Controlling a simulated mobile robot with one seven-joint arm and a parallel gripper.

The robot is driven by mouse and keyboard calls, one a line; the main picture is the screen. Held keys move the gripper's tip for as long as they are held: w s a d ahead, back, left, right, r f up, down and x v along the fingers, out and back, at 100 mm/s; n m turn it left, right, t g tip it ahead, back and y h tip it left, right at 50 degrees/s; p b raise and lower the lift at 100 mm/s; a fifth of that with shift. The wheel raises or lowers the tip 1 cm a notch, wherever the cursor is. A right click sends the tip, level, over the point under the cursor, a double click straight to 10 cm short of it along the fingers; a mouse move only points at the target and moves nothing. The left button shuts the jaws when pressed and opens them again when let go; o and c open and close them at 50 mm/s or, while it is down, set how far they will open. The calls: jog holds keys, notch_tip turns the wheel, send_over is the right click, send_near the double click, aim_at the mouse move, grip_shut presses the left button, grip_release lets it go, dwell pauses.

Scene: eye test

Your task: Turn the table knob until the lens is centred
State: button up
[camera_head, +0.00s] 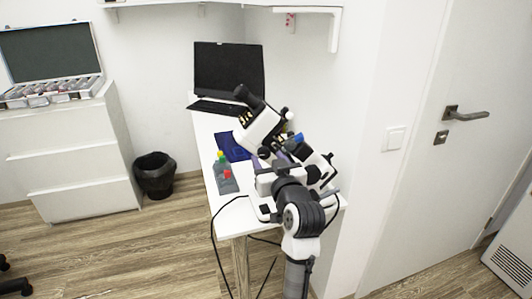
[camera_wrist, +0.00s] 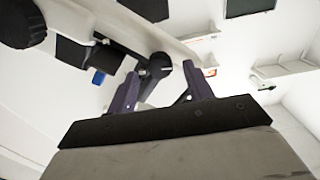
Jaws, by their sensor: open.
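A white and black instrument (camera_head: 257,128) with a black eyepiece stands on the white desk in the head view, partly hidden behind my arm. In the wrist view, a black round knob (camera_wrist: 160,65) on a dark shaft shows between and beyond my open fingers. My gripper (camera_wrist: 162,92) appears apart from it, but the depth is hard to judge. I cannot tell whether this is the table knob. A larger black knob (camera_wrist: 22,22) sits at the wrist view's upper left. The lens cannot be made out. In the head view, my fingers are mostly hidden among the instrument parts.
The desk (camera_head: 235,222) holds a laptop (camera_head: 229,70), a dark blue cloth (camera_head: 233,145) and a grey tray with small coloured bottles (camera_head: 224,172). A wall shelf (camera_head: 334,30) hangs above. Black cables hang by the desk's front. The floor at left is mostly free.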

jog(key=shift+x, duration=1.2)
jog(key=c, duration=1)
jog(key=shift+o, duration=0.2)
jog(key=shift+r+m+p, duration=0.1)
jog(key=shift+m+p, duration=0.4)
jog(key=shift+p, duration=0.05)
jog(key=shift+m, duration=0.5)
jog(key=o, duration=1)
jog(key=shift+c, duration=0.2)
jog(key=shift+s, duration=0.15)
